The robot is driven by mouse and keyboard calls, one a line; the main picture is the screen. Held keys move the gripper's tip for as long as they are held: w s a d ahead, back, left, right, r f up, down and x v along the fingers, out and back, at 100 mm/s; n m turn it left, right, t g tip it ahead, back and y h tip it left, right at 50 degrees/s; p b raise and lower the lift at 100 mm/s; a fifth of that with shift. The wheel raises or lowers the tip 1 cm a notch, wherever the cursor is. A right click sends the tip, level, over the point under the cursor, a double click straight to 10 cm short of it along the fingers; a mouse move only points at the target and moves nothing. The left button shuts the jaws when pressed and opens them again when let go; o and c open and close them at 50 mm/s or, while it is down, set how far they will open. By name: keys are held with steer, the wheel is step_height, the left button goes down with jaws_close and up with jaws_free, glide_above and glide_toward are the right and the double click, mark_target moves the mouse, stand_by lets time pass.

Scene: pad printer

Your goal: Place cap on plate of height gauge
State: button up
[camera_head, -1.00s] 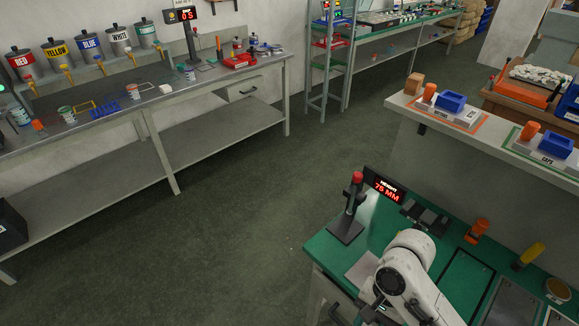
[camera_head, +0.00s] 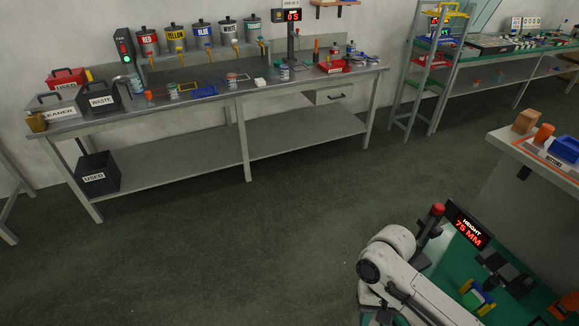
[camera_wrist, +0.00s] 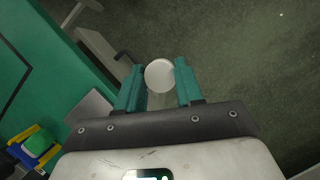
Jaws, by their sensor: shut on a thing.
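In the wrist view my gripper (camera_wrist: 160,72) has its two teal fingers around a round white cap (camera_wrist: 160,75), held over the floor just beyond the green table. In the head view my arm hides the gripper and the cap. The height gauge (camera_head: 437,211) has a red top and stands at the table's edge, partly behind my arm. Its display (camera_head: 469,232) reads 75 MM. Its plate cannot be made out in the head view. A flat grey piece (camera_wrist: 90,110) shows left of the fingers in the wrist view; I cannot tell whether it is that plate.
A long grey bench (camera_head: 200,112) with ink cans stands across the room. A counter (camera_head: 520,155) is at the right. The floor between is clear.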

steer(key=s+a+f+n, duration=0.1)
steer(key=s+f, duration=0.6)
steer(key=s, duration=0.4)
steer(key=s+f, duration=0.6)
steer(key=s, duration=0.5)
steer(key=s+a+f, duration=0.1)
steer(key=s+a, duration=0.6)
steer(key=a, duration=0.2)
steer(key=w+a+r, duration=0.2)
steer(key=a+r, duration=0.1)
steer(key=a, duration=0.9)
steer(key=w+a+r+n, duration=0.1)
steer(key=w+a+r, duration=0.35)
steer(key=w, duration=0.35)
steer(key=w+d+r+h, duration=0.15)
steer(key=w+r, duration=0.25)
steer(key=w, duration=0.7)
steer(key=w+d, duration=0.5)
steer(key=d, duration=0.7)
steer(key=w+d+b, duration=0.1)
steer(key=w+d, duration=0.4)
steer(key=d, duration=0.7)
steer(key=shift+w+r+y, duration=0.2)
steer(key=shift+y, duration=0.15)
